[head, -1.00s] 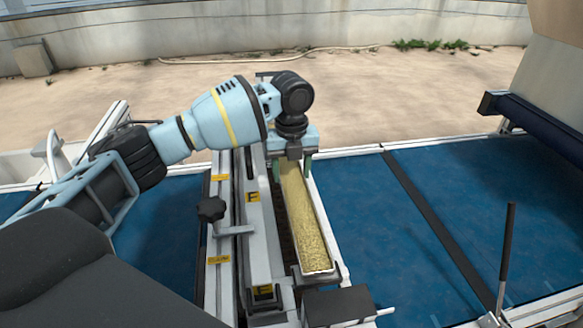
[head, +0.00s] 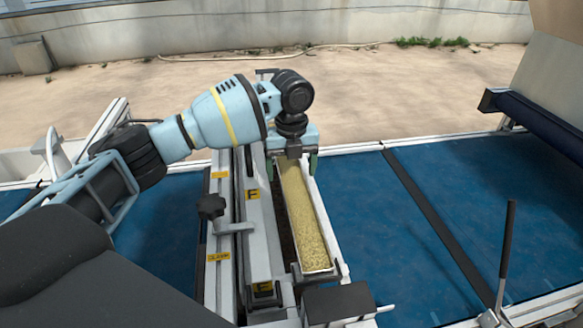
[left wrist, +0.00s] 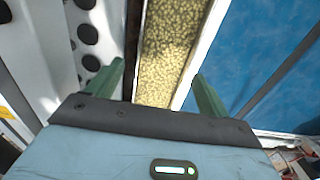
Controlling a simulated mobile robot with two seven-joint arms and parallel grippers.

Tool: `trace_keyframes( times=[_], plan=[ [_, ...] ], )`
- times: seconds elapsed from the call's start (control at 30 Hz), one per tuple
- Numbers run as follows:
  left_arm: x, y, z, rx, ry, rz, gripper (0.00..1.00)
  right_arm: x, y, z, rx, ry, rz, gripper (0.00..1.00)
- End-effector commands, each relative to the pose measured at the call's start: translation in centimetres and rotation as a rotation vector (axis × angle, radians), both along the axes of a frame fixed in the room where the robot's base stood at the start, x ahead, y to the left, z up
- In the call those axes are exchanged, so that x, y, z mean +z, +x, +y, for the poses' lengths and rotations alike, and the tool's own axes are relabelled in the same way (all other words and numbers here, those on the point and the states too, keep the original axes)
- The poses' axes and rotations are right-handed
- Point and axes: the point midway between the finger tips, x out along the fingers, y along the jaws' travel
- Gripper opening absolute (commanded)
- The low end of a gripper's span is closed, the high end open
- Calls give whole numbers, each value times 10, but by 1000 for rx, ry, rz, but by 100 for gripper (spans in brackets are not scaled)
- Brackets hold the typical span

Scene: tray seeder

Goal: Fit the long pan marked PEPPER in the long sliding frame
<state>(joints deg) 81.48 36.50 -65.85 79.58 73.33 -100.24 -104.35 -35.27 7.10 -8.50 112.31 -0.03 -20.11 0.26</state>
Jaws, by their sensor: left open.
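A long narrow pan (head: 331,268) full of yellowish seed lies lengthwise in the long sliding frame (head: 342,259) in the head view. No PEPPER marking is readable on it. The seed-filled pan also shows in the left wrist view (left wrist: 196,50), running between the two fingers. My left gripper (head: 293,168) is over the far end of the pan. Its green fingers are spread, one on each side of the pan, with space visible beside them. The far end of the pan is hidden under the gripper. My right gripper does not show.
A rail with yellow labels (head: 219,257) and a black knob (head: 211,207) runs left of the pan. A dark box (head: 338,304) stands at the near end. Blue belt (head: 365,205) lies to the right, with an upright dark lever (head: 507,250) farther right.

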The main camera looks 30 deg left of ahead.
Motion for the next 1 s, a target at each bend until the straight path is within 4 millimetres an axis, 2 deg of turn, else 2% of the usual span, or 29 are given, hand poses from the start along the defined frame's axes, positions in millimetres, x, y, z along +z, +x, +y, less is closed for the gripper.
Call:
trace_keyframes(
  times=[0.3,0.5,1.0],
  plan=[
    [48,1,-1,-1,-2,-5,80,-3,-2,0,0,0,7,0],
    [71,1,-1,-1,-3,-5,80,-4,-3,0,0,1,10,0],
    [77,0,-1,-1,-1,-3,80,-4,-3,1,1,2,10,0]
  ],
)
